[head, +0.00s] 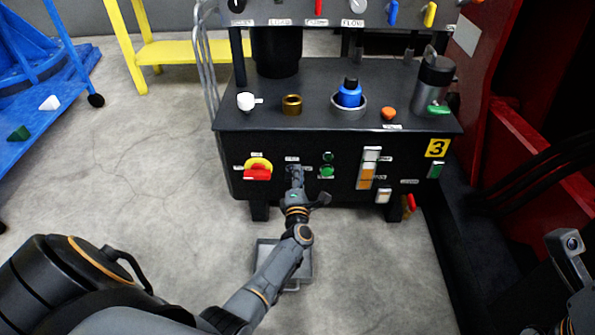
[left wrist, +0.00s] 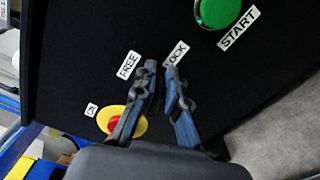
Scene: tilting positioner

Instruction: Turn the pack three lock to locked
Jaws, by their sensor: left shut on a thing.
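The black box with the yellow 3 plate (head: 437,148) has a lock on its front face, under a small white label (head: 292,159). My left gripper (head: 296,172) is at that spot and covers the lock in the head view. In the left wrist view my left gripper (left wrist: 160,78) is shut on the lock, its fingers pointing at the panel between the FREE label (left wrist: 129,65) and the LOCK label (left wrist: 177,53). The lock itself is hidden between the fingers, so its angle does not show. Part of my right arm shows at the right edge of the head view.
A red knob on a yellow plate (head: 258,168) is left of the lock. It also shows in the left wrist view (left wrist: 113,122). Green buttons (head: 327,170) are close on the right, with START beside one. A grey tray (head: 266,262) lies on the floor below.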

